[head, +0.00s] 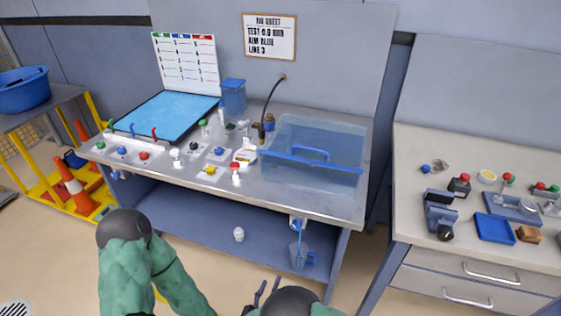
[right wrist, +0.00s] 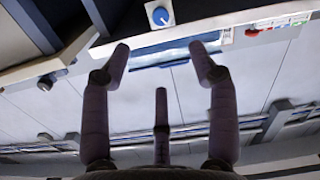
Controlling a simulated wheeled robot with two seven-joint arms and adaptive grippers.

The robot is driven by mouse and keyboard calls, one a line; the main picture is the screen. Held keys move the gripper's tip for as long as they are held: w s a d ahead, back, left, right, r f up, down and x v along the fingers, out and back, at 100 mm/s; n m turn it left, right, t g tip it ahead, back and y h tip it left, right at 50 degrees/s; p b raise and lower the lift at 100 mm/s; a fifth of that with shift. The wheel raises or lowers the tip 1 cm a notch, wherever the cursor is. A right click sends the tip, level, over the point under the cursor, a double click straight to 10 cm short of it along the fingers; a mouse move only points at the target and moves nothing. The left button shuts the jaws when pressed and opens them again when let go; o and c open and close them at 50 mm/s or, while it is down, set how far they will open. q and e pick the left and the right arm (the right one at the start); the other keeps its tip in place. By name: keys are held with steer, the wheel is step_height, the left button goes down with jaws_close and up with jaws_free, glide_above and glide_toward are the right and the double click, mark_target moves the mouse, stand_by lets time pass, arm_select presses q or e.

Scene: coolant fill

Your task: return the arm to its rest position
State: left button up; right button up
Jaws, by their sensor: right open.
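My right gripper (head: 264,293) is low at the bottom edge of the head view, in front of the bench and partly cut off. In the right wrist view its dark fingers (right wrist: 161,52) are spread apart with nothing between them. A blue round knob (right wrist: 160,16) shows beyond the fingertips. My left arm shows at the bottom left of the head view as a green sleeve with a black joint. The left gripper itself is not visible. The steel bench (head: 310,198) stands beyond both arms.
A clear blue tank (head: 318,178) stands on the bench's right part. A measuring jug (head: 300,256) sits below a tap under the bench edge. A drawer cabinet (head: 480,281) stands right, an orange cone (head: 72,186) left.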

steer(key=w+d+f+m+g+y, duration=0.1)
steer(key=w+d+f+g+y, duration=0.2)
steer(key=f, duration=0.4)
steer(key=w+d+f+g+y, duration=0.1)
steer(key=d+f+g, duration=0.1)
steer(key=f+g, duration=0.35)
steer(key=s+d+f+g+y, duration=0.2)
steer(key=s+d+g, duration=0.1)
steer(key=s, duration=0.5)
steer(key=s+d+f+m+g+y, duration=0.1)
steer(key=s+d+f+g+y, duration=0.2)
steer(key=s, duration=0.5)
steer(key=shift+d+f+m+g, duration=0.3)
steer(key=shift+d+g, duration=0.15)
steer(key=shift+g, duration=0.4)
steer(key=shift+w, duration=0.1)
stand_by(4.2)
